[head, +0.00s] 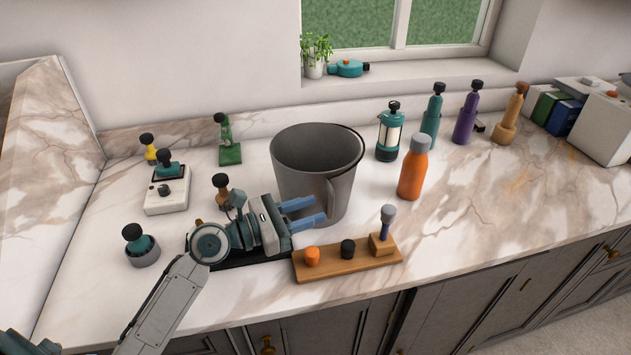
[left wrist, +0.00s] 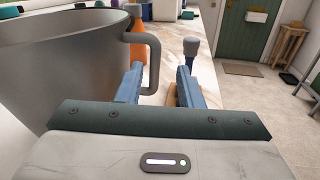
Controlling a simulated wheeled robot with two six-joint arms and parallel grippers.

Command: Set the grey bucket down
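The grey bucket (head: 308,165) is upright at the middle of the marble counter, its handle (head: 331,197) toward the front. It looks to be standing on the counter, but its base is partly hidden by my gripper. My left gripper (head: 319,209) is at the handle with its blue fingers apart. In the left wrist view the bucket (left wrist: 60,70) fills the left side. Its handle (left wrist: 154,65) shows between the spread fingers (left wrist: 160,68), with clear room before the right finger. My right gripper is not in view.
A wooden board (head: 340,266) with knobs lies just in front of the bucket. An orange bottle (head: 413,170) and a teal-capped lantern-like jar (head: 389,135) stand to its right. A white box (head: 167,195) and a green-based tool (head: 229,150) are to the left. The right counter front is clear.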

